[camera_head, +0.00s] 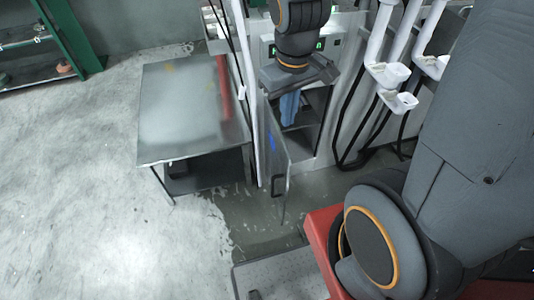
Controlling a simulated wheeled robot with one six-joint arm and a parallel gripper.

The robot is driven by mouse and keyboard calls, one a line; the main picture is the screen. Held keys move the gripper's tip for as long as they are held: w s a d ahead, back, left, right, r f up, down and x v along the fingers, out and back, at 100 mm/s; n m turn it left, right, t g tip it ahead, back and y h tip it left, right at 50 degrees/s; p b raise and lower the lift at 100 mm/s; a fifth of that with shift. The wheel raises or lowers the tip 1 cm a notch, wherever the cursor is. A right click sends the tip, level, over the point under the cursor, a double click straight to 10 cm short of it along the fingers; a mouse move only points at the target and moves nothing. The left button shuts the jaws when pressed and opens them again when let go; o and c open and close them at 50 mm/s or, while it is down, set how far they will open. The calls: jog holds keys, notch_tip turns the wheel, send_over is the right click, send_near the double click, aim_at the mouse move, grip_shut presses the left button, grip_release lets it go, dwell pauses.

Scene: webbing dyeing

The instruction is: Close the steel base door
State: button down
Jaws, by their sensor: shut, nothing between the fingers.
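The steel base door (274,150) stands open, swung out from the cabinet towards me. I see it at a steep angle, with a dark handle (279,185) low on it and a blue mark on its face. Behind it the cabinet opening (313,105) shows a dark inside and a blue upright thing (289,107); I cannot tell what that is. My gripper (299,76) is above the door's top, in front of the cabinet's upper front. It is shut and holds nothing. Its fingertips are not clear from this angle, and I cannot tell whether it touches the door.
A steel table (185,112) with a lower shelf stands just left of the door. White fittings (390,75) and black hoses (352,125) are right of the cabinet. A green rack (75,40) is at the far left. The floor at the left is clear.

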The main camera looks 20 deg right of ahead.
jog(key=w+a+f+n+g+h+b, duration=0.1)
jog(key=w+a+f+n+b, duration=0.1)
jog(key=w+f+n+b, duration=0.4)
jog(key=w+a+f+n+h+b, duration=0.1)
jog(key=w+a+f+n+b, duration=0.2)
jog(key=f+n, duration=0.5)
jog(key=d+f+n+b, duration=0.1)
jog(key=d+f, duration=0.5)
jog(key=f, duration=0.4)
jog(key=shift+d+h, duration=0.3)
jog(key=shift+d, duration=0.1)
